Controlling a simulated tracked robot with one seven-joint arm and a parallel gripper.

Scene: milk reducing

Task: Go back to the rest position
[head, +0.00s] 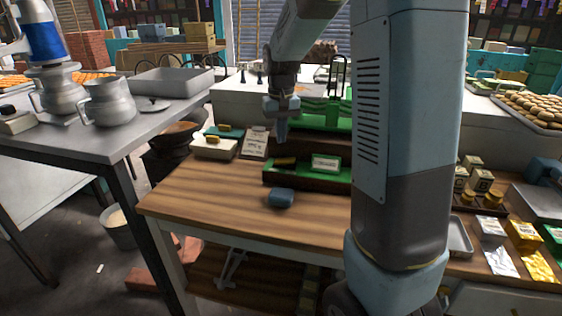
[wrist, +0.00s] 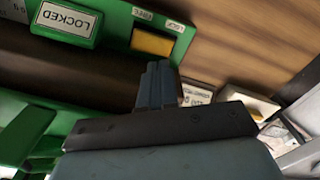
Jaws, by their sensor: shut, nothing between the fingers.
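My gripper (head: 282,131) hangs from my arm above the back of the wooden table (head: 230,207), fingers pointing down. It is in front of the green apparatus (head: 318,126) at the back and empty. In the wrist view my gripper's shut fingers (wrist: 158,82) point towards a green box with a white "LOCKED" label (wrist: 68,21) and a yellow block (wrist: 152,42). My arm's large link covers the right part of the table in the head view.
A metal table (head: 120,130) with jugs and a tray stands at left. Packets (head: 522,234) and a small tray (head: 459,237) are at right. The table's front left is clear.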

